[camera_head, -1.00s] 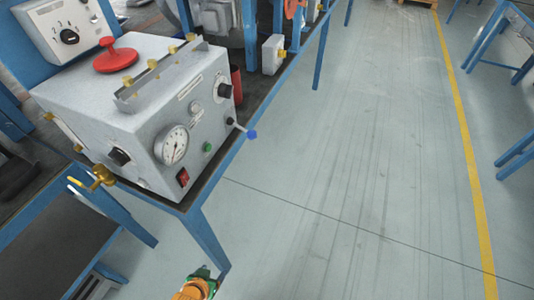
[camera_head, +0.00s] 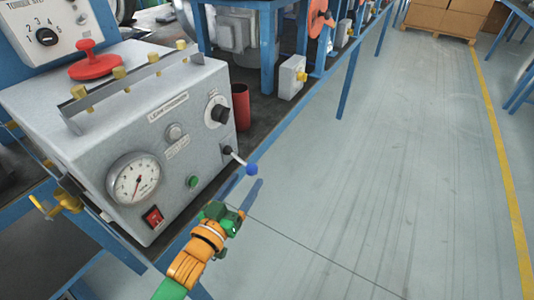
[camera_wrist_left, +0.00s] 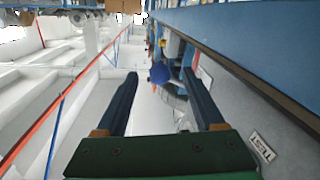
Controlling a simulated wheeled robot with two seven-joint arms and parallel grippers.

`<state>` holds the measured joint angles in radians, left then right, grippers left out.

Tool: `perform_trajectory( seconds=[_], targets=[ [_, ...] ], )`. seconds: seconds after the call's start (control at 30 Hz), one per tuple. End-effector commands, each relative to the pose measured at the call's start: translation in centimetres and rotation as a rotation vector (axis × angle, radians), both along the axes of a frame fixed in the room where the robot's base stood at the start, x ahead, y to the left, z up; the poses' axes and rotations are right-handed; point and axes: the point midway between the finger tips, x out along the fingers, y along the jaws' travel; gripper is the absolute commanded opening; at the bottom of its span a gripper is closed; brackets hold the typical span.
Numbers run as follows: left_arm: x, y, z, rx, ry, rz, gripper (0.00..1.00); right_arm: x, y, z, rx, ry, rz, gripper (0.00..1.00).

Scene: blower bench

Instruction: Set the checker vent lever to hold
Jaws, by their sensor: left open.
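The leak checker (camera_head: 95,125) is a grey box on the bench with a gauge, knobs and a red switch. Its vent lever is a short metal rod with a blue ball knob (camera_head: 251,169), sticking out to the right from the lower right of the front panel. My left gripper (camera_head: 242,186) is open, just below and close to the blue knob. In the left wrist view, the blue knob (camera_wrist_left: 158,72) appears between the two fingers, near the tips and seemingly ahead of them. I cannot tell whether anything touches. My right gripper is not in view.
A black selector knob (camera_head: 218,112), a green button (camera_head: 193,182) and a red switch (camera_head: 153,216) sit on the panel. A red cylinder (camera_head: 241,106) stands on the bench behind the lever. Open floor (camera_head: 400,150) lies to the right.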

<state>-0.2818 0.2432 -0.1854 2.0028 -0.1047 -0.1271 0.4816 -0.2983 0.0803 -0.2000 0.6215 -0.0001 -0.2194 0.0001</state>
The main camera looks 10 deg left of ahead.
Motion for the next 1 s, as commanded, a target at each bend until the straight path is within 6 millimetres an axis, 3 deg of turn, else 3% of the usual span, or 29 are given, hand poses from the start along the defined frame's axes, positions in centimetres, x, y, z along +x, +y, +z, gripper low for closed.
perform_trajectory(
  seconds=[0.17,0.53,0.87,0.9,1.0],
  targets=[
    [0.9,-0.3,0.8,-0.008,-0.023,-0.004,0.70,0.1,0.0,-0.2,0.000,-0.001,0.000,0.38],
    [6.2,-1.6,0.7,-0.006,-0.020,-0.004,0.70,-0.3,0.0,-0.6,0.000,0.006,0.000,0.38],
    [6.9,-1.8,0.7,-0.006,-0.017,-0.004,0.70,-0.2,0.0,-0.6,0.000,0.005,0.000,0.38],
    [6.9,-1.8,0.7,-0.006,-0.017,-0.004,0.68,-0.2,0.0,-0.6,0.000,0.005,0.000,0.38],
    [6.9,-1.8,0.7,-0.006,-0.017,-0.004,0.41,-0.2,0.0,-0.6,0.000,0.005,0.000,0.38]
  ],
)
